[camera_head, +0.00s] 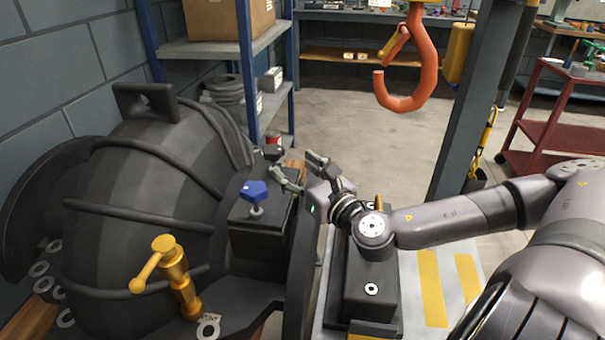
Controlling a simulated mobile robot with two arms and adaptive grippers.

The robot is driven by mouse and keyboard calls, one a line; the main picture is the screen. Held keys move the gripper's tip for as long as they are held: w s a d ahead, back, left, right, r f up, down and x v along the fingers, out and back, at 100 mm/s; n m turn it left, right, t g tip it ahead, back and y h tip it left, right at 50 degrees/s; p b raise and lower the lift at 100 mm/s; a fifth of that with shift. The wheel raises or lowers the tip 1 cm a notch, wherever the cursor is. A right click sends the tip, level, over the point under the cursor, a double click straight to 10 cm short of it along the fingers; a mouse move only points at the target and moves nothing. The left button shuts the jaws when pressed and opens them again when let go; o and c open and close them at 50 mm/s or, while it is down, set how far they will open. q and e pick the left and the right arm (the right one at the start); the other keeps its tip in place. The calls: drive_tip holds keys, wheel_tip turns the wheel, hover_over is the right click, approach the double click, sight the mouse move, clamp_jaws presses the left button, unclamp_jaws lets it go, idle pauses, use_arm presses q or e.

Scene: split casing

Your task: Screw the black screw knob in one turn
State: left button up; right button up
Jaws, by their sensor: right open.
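The dark casing (150,200) fills the left side of the head view. A blue screw knob (254,190) stands upright on the dark block at its right side. Behind it, a small black knob (272,152) shows at the far end of the block, close to the fingers of my right gripper (293,164). This gripper comes in from the right, with its fingers spread apart and pointing left. I cannot tell whether a finger touches the black knob. My left gripper is not in view.
A yellow handle (172,275) stands on the casing's front flange. A second dark casing part (370,275) stands to the right, under my right arm. An orange hook (408,85) hangs behind. A shelf (215,48) stands at the back left and a red cart (552,125) at the right.

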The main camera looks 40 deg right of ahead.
drive_tip(key=shift+s+a, duration=0.1)
drive_tip(key=shift+s, duration=0.95)
